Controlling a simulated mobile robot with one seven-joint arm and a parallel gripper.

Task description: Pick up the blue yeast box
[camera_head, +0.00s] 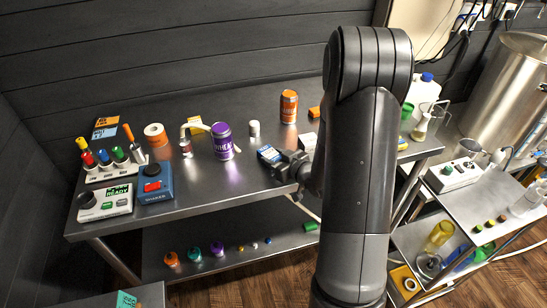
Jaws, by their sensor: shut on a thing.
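The blue yeast box (269,154) is a small blue box with a pale label on its face. It is held at the end of my gripper (279,161), over the front part of the steel table (220,188). My gripper reaches in from the right and is shut on the box. Its fingers are small and partly hidden in this view. I cannot tell whether the box is touching the tabletop or raised a little above it.
A purple can (223,142) stands left of the box, and a small white cylinder (254,128) and an orange can (289,106) stand behind it. Blue (154,184) and white (104,202) devices sit at the left end. My arm hides the table's right part.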

